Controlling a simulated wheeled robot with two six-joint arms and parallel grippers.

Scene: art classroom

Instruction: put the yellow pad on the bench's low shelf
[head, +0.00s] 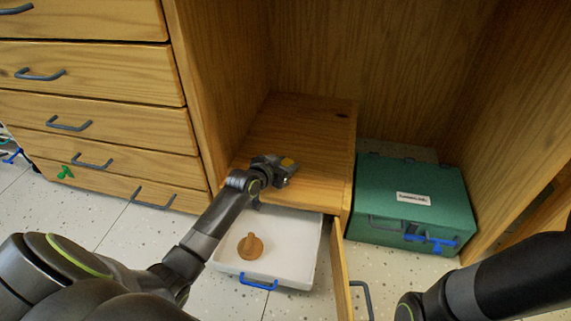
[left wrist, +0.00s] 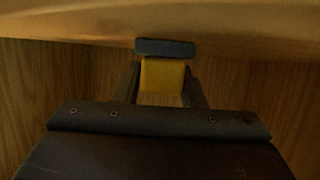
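The yellow pad (head: 288,162) shows as a small yellow patch at my left gripper (head: 277,170) in the head view. In the left wrist view the yellow pad (left wrist: 162,74) sits between the two dark fingers, with a dark grey-blue bar (left wrist: 165,47) across its far end. The gripper looks shut on it. The bench's low shelf (head: 310,125) is the wooden surface inside the open bay. My left gripper is over the shelf's front part; whether the pad touches the wood is unclear. My right arm enters at lower right, and its gripper is out of view.
A white tray-like drawer (head: 308,262) with an orange-brown knobbed object (head: 251,247) lies below the shelf. An open wooden door (head: 340,270) stands at its right. A green case (head: 400,190) is right of the shelf. Closed drawers (head: 95,90) are at left. The shelf's back is clear.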

